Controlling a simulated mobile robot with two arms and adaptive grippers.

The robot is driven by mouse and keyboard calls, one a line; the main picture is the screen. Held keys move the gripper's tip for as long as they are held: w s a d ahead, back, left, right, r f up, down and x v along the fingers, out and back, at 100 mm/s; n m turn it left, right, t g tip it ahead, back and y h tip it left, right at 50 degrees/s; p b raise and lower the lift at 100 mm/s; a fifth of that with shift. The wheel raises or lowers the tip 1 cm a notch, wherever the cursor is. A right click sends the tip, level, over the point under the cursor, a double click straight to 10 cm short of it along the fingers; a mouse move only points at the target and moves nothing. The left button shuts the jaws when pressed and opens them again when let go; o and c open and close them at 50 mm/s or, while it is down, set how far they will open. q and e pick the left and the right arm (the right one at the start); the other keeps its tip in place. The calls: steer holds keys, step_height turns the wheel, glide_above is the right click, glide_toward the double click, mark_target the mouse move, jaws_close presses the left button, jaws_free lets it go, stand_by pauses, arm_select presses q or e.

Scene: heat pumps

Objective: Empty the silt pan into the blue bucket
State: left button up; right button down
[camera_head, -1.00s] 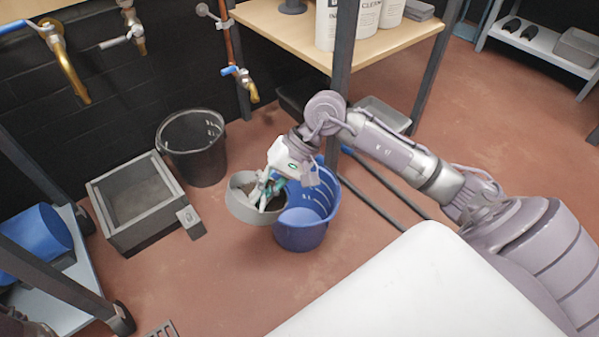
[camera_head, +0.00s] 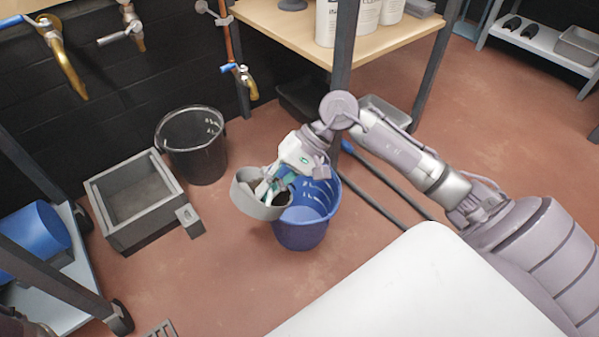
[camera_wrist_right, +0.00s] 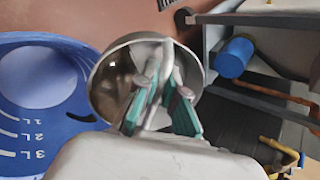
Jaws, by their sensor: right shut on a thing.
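The silt pan (camera_head: 251,206) is a round grey pan, held tilted at the left rim of the blue bucket (camera_head: 302,234). My right gripper (camera_head: 268,186) is shut on a pale bar or handle inside the pan. In the right wrist view the teal fingers (camera_wrist_right: 160,100) close around this bar, with the shiny pan wall (camera_wrist_right: 104,88) behind. The blue bucket (camera_wrist_right: 40,95) stands at the left there, with litre marks inside. The pan hides part of its rim. I cannot tell how much silt is in the pan. My left gripper is not in view.
A grey square trough (camera_head: 120,232) and a black bucket (camera_head: 192,160) stand on the floor to the left. A wooden-topped table (camera_head: 290,30) with dark legs is behind. Dark bars lie right of the blue bucket. A white surface (camera_head: 410,290) fills the foreground.

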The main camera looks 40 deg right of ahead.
steer(key=shift+d, duration=0.2)
steer(key=shift+d+r+y, duration=0.35)
steer(key=shift+d+y, duration=0.35)
steer(key=shift+y, duration=0.4)
stand_by(0.5)
steer(key=shift+d+f+y, duration=0.45)
steer(key=shift+d+y, duration=0.1)
steer(key=shift+y, duration=0.35)
stand_by(0.6)
steer(key=shift+w+d+r+m+t+y+p, duration=0.15)
steer(key=shift+d+y+p, duration=0.3)
steer(key=shift+y, duration=0.45)
steer(key=shift+s+d+r+m+t+y+p, duration=0.15)
steer(key=shift+d+r+m+y+p, duration=0.1)
steer(key=shift+d+y, duration=0.55)
stand_by(1.0)
steer(key=d+y+b, duration=0.2)
steer(key=b, duration=0.3)
steer(key=shift+w+d, duration=0.15)
steer(key=shift+d, duration=0.2)
stand_by(0.7)
steer(key=shift+d+y+b, duration=0.15)
steer(key=shift+y+b, duration=0.15)
steer(key=shift+b, duration=0.35)
